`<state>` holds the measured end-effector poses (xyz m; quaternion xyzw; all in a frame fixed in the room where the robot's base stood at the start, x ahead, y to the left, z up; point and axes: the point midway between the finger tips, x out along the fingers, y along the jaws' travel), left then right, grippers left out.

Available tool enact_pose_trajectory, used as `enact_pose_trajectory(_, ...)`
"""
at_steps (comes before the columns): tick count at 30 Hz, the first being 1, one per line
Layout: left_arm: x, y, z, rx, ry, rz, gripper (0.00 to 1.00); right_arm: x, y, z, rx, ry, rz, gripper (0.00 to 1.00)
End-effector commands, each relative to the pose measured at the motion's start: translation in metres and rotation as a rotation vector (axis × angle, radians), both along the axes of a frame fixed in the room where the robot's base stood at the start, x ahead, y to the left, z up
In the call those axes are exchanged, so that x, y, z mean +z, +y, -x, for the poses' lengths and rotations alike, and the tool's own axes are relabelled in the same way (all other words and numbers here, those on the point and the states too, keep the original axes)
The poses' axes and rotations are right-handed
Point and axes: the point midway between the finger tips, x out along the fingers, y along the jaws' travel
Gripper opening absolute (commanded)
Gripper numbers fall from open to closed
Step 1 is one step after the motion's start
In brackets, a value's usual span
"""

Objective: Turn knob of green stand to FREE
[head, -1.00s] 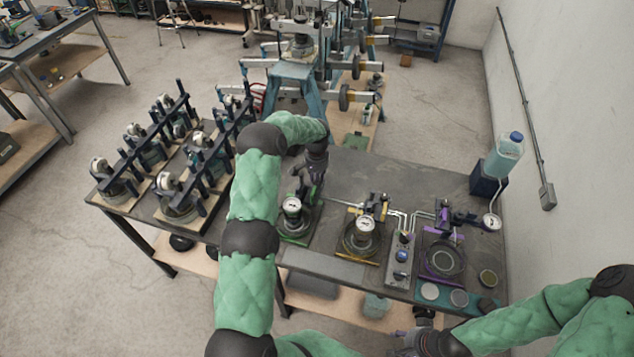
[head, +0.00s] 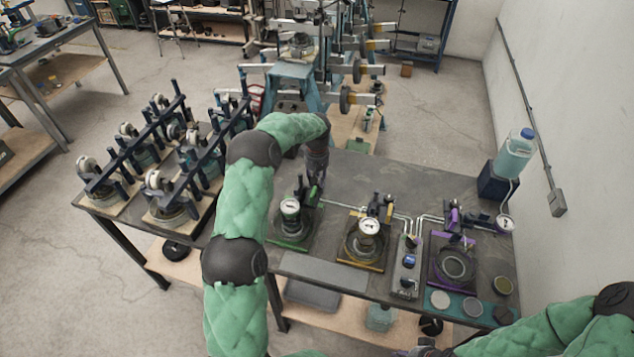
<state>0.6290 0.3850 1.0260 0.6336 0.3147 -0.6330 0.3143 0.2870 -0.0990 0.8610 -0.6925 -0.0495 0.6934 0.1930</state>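The green stand (head: 289,242) is on the near part of the dark table, left of the yellow stand, with a round white-faced dial (head: 290,206) on top. A green upright part (head: 311,197) rises at its back right. My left gripper (head: 316,180) points down at the back of this stand, by the upright part. Its fingers are small and dark, and I cannot tell whether they are open or touch the stand. The knob and its markings cannot be made out. My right gripper (head: 428,351) is only partly in view at the bottom edge, away from the stand.
The yellow stand (head: 361,255), a grey valve panel (head: 406,270) and the purple stand (head: 453,266) stand to the right, joined by thin pipes. A bottle of blue liquid (head: 515,155) is at the far right. Several roller frames (head: 165,150) fill the left.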

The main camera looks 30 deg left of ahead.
Motion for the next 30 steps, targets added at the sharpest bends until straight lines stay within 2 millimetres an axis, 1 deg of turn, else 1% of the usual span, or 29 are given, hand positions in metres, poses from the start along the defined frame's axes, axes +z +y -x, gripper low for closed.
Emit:
enact_pose_trajectory(1,-0.0029,-0.0003,0.0007,0.028,0.002,0.001,0.00,-0.0036,0.0000,-0.0001,0.000,0.000,0.000,0.44)
enact_pose_trajectory(6,-0.0021,-0.0002,0.0009,0.113,0.003,0.001,0.00,-0.0080,0.0000,0.0000,0.000,0.000,0.000,0.44)
enact_pose_trajectory(12,-0.0020,-0.0005,0.0013,0.169,0.005,0.001,0.00,-0.0105,0.0000,0.0000,0.000,0.000,0.000,0.44)
enact_pose_trajectory(27,-0.0017,-0.0006,0.0013,0.187,0.005,0.001,0.00,-0.0110,0.0000,0.0000,0.000,0.000,0.000,0.44)
enact_pose_trajectory(28,-0.0017,-0.0006,0.0013,0.187,0.005,0.001,0.31,-0.0110,0.0000,0.0000,0.000,0.000,0.000,0.44)
enact_pose_trajectory(29,-0.0017,-0.0007,0.0013,0.187,0.005,0.001,0.38,-0.0110,0.0000,0.0000,0.000,0.000,0.000,0.44)
enact_pose_trajectory(30,-0.0016,-0.0007,0.0013,0.187,0.005,0.001,0.38,-0.0110,0.0000,0.0000,0.000,0.000,0.000,0.44)
